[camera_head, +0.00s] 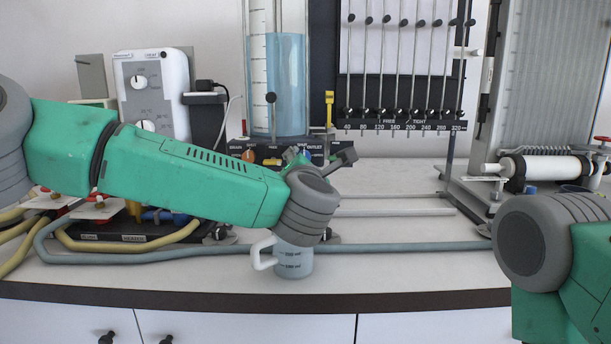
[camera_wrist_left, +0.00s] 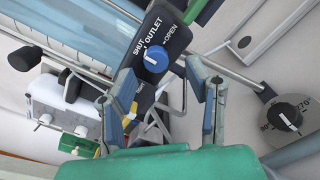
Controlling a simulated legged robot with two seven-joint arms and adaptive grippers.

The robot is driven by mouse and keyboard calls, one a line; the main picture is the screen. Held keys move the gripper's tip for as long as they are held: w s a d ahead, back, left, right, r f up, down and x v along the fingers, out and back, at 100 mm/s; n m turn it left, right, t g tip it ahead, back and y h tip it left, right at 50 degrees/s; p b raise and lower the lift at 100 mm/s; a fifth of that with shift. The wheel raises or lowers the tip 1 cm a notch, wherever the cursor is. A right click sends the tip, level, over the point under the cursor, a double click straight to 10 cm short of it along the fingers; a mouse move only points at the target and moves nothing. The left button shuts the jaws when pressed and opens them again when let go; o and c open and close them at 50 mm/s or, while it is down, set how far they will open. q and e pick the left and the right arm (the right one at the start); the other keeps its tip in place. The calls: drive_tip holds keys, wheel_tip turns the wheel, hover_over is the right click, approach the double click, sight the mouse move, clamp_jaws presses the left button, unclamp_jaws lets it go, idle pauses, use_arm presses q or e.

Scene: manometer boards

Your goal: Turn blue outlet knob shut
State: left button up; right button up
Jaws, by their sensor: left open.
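The blue outlet knob (camera_wrist_left: 155,58) sits on a dark panel lettered OUTLET, with SHUT and OPEN on either side, in the left wrist view. It has a white mark; its exact setting is hard to read. In the head view the knob (camera_head: 306,155) is small and partly hidden by my left gripper (camera_head: 322,160). My left gripper (camera_wrist_left: 161,72) is open, its two fingers apart on either side of the knob in the wrist picture, with nothing between them. I cannot tell whether they touch it. My right gripper is out of view; only part of that arm shows at lower right.
A clear tank of blue liquid (camera_head: 285,80) stands behind the panel. An orange knob (camera_head: 249,156) is left of the outlet. A mug (camera_head: 293,262) stands below my left arm. Hoses (camera_head: 400,246) run along the bench. A black dial (camera_wrist_left: 287,115) is at right in the wrist view.

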use_arm(q)
drive_tip(key=s, duration=0.9)
